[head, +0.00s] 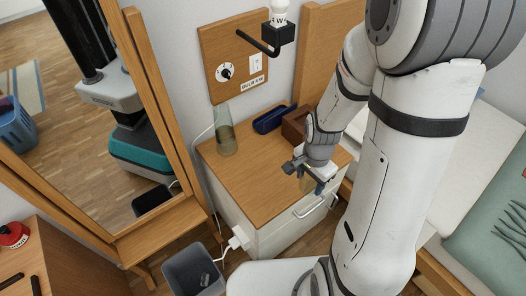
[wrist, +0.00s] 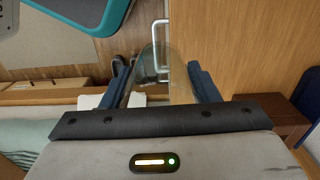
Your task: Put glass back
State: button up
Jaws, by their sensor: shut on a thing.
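A clear glass (wrist: 155,65) stands between the two fingers of my gripper (wrist: 158,82) in the wrist view. The gripper is shut on it. In the head view my gripper (head: 308,180) is at the front right edge of the bedside cabinet's wooden top (head: 255,185), above the handle (head: 308,208). The glass is mostly hidden there by the fingers; only a pale bit shows. In the wrist view the glass overlaps the top's front edge and the metal handle (wrist: 158,45). I cannot tell whether it touches the top.
A tall glass vessel (head: 226,138) stands at the back left of the top. A dark blue tray (head: 269,119) and a brown box (head: 295,124) are at the back. A mirror frame (head: 165,130) stands left, a grey bin (head: 193,272) below. The top's middle is clear.

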jog(key=w+a, duration=0.3)
jog(key=w, duration=0.2)
jog(key=w+a+f+b, duration=0.1)
jog(key=w+a, duration=0.3)
jog(key=w, duration=0.1)
jog(key=w+a+f, duration=0.1)
jog(key=w+a, duration=0.2)
jog(key=w, duration=0.3)
jog(key=shift+w+a+f+b, duration=0.1)
jog(key=shift+a+f+b, duration=0.15)
jog(key=shift+a+b, duration=0.1)
jog(key=shift+w+a+f+b, duration=0.15)
jog(key=shift+f+b, duration=0.35)
jog(key=shift+f, duration=1.9)
jog(key=shift+f, duration=0.15)
jog(key=o, duration=1.1)
